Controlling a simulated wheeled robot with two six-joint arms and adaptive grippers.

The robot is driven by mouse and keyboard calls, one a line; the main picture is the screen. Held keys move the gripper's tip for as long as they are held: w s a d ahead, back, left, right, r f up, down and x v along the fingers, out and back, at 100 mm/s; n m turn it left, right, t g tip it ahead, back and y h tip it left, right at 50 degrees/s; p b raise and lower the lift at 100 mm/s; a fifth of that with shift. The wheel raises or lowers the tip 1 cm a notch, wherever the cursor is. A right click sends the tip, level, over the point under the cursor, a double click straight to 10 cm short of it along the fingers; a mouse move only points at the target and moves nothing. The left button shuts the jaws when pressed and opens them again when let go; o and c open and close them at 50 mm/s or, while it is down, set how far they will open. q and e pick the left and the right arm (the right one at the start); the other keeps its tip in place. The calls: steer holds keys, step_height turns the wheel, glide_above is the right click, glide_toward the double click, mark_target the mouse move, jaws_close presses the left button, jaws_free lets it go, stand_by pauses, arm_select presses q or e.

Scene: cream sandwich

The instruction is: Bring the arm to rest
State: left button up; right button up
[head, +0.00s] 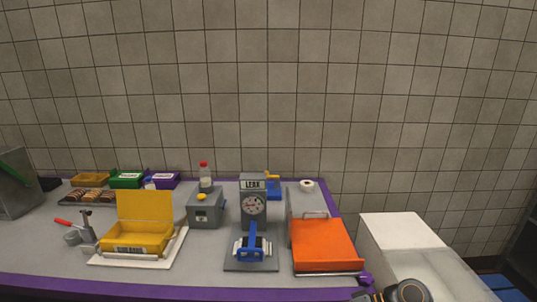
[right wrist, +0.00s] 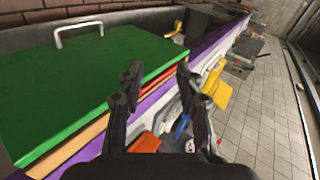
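My right gripper (right wrist: 158,78) shows in the right wrist view with its two dark fingers apart and nothing between them. It appears to be above or beside the purple edge of the counter. In the head view only a dark, rounded part that looks like my right arm shows at the lower right edge, and its fingers cannot be made out there. My left arm and left gripper are not in view.
The grey counter (head: 60,262) holds a yellow box (head: 145,212), a gauge device (head: 254,205), a grey box (head: 205,208) and an orange lid (head: 325,246). A white block (head: 400,235) stands at right. A green board (right wrist: 85,85) with a metal handle lies left of the right gripper.

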steer(key=s+d+f+t+h, duration=0.1)
steer(key=s+d+f+h, duration=0.1)
steer(key=s+f+h, duration=0.5)
steer(key=s+d+t+h, duration=0.2)
steer(key=s+d+h, duration=0.3)
steer(key=s+d, duration=0.3)
steer(key=d+f+g, duration=0.2)
steer(key=d+f, duration=0.1)
steer(key=f, duration=2.4)
steer(key=s+d+f, duration=0.1)
steer(key=s+f, duration=1.5)
steer(key=s, duration=0.3)
steer(key=shift+d+f+m+g, duration=0.2)
steer(key=shift+d+m+g, duration=0.1)
steer(key=shift+g, duration=0.1)
